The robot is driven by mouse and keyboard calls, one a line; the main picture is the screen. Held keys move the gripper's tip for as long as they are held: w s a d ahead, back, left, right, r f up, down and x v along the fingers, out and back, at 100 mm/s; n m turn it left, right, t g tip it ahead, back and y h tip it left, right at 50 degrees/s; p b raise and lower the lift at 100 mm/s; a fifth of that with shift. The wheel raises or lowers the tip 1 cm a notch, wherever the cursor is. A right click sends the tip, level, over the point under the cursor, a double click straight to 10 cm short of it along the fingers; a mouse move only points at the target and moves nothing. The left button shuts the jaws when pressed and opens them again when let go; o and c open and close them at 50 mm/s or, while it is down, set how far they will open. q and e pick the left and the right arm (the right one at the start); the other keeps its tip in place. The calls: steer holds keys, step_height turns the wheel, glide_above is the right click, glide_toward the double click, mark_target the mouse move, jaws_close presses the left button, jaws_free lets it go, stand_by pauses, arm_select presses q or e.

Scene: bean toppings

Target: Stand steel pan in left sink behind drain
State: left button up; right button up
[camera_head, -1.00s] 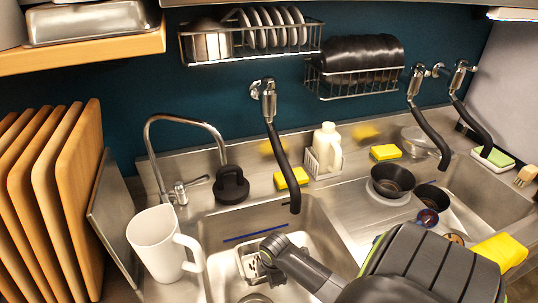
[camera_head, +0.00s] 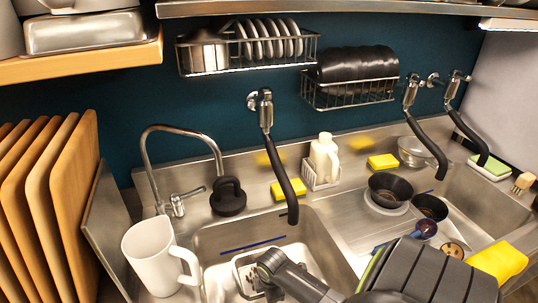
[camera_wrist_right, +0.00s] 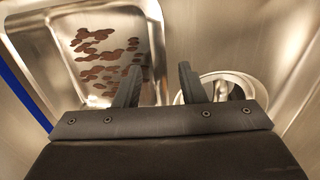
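The steel pan (camera_head: 238,275) is a shiny rectangular tray with brown stains on its inside. It lies in the left sink (camera_head: 212,250), partly hidden by my right arm in the head view. In the right wrist view the pan (camera_wrist_right: 155,40) fills the upper left, with its right rim between my fingers. The round drain (camera_wrist_right: 262,92) is right of the pan, partly behind a finger. My right gripper (camera_wrist_right: 158,78) is open; it also shows over the pan in the head view (camera_head: 262,288). I cannot tell whether it touches the pan. My left gripper is out of view.
A white pitcher (camera_head: 155,262) stands at the sink's left edge. A black spout (camera_head: 283,185) hangs over its back. A black plunger-like object (camera_head: 228,198) and a yellow sponge (camera_head: 289,189) sit behind. Bowls (camera_head: 390,187) stand on the drainboard at right.

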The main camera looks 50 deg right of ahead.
step_height(320, 180, up, 17)
steer(key=s+a, duration=0.1)
steer(key=s, duration=0.1)
steer(key=shift+s+a+p, duration=0.15)
steer(key=shift+p, duration=0.25)
steer(key=shift+r, duration=0.1)
stand_by(0.4)
